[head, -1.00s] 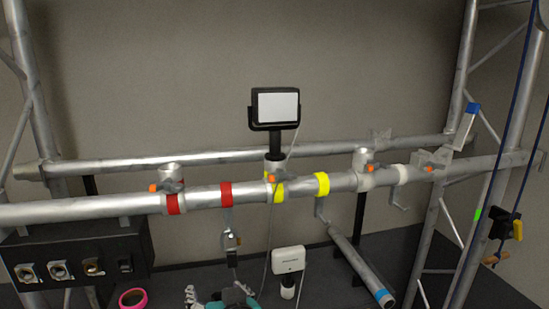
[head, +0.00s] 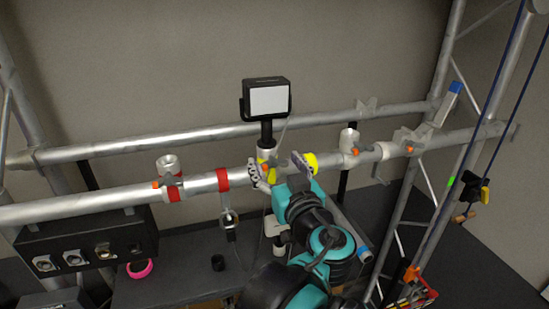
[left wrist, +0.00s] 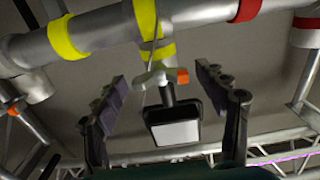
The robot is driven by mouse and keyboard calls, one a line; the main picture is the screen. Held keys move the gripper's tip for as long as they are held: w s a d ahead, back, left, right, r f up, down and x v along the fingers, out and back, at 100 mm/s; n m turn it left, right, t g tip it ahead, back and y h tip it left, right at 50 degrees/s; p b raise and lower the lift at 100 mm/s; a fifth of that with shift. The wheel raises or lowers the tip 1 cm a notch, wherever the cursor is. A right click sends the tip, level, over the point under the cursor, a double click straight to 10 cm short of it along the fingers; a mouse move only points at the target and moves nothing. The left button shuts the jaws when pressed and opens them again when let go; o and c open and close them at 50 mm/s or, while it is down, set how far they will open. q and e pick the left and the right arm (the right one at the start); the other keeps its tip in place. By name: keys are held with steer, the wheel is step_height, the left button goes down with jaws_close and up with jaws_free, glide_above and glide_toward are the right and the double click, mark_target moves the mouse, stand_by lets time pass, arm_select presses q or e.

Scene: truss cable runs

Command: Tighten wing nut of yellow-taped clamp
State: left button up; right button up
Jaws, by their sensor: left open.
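The yellow-taped clamp (head: 264,156) grips the front truss tube and carries the post of a small lamp (head: 267,101). It also shows in the left wrist view (left wrist: 157,52). Its wing nut (left wrist: 183,76) has a pale body and an orange tip. My left gripper (head: 280,168) is open at the tube, with one finger on each side of the clamp. In the left wrist view the fingers (left wrist: 160,78) stand apart on either side of the wing nut, with visible gaps and no contact. My right gripper is not in view.
A second yellow tape band (head: 311,162) is on the tube to the right. A red-taped clamp (head: 172,188) and red band (head: 223,179) are to the left. A black socket box (head: 88,240) and pink tape roll (head: 140,267) are below. A rear tube (head: 170,142) runs behind.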

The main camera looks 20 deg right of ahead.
arm_select(q)
steer(key=shift+w, duration=0.3)
steer(key=shift+a, duration=0.1)
steer(key=c, duration=1.2)
steer(key=shift+o, duration=0.2)
